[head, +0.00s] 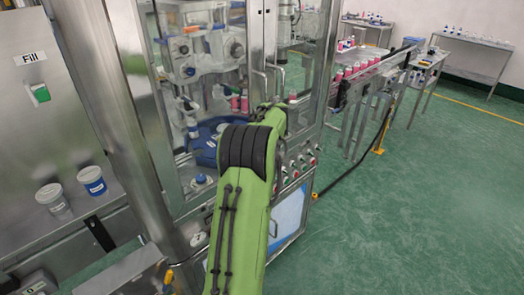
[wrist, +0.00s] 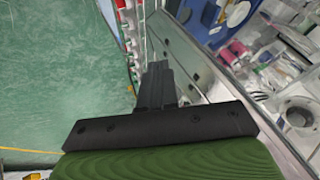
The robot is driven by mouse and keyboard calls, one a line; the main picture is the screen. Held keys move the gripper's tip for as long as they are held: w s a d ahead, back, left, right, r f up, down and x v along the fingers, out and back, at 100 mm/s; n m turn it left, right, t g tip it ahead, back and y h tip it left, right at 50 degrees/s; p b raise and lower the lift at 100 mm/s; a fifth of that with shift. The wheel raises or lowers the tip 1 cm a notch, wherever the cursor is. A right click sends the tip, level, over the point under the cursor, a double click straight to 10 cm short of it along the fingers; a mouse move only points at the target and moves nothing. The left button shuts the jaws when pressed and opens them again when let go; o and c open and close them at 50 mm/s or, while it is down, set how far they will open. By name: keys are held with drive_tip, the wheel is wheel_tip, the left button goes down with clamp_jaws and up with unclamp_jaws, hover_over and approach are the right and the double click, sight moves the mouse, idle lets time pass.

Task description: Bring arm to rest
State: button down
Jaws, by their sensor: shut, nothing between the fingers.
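My arm, green with black bands, reaches forward in the head view toward the crimping machine (head: 172,165). Its far end is by the machine's front frame, and the fingers are hidden there. In the wrist view my gripper (wrist: 155,72) is black and shut, with nothing between the fingers. It points along the machine's metal frame (wrist: 183,62), between the green floor on the left and the machine's inside on the right. I cannot tell whether it touches the frame.
A blue turntable (head: 205,155) and pink cans (head: 238,103) are inside the machine. Buttons (head: 297,168) line its front. A conveyor (head: 365,75) with pink cans runs back right. Two tubs (head: 92,181) stand at left. Green floor (head: 430,190) is clear at right.

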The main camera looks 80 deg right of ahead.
drive_tip(key=v, duration=0.6)
drive_tip(key=shift+s+a, duration=0.1)
drive_tip(key=shift+s, duration=0.05)
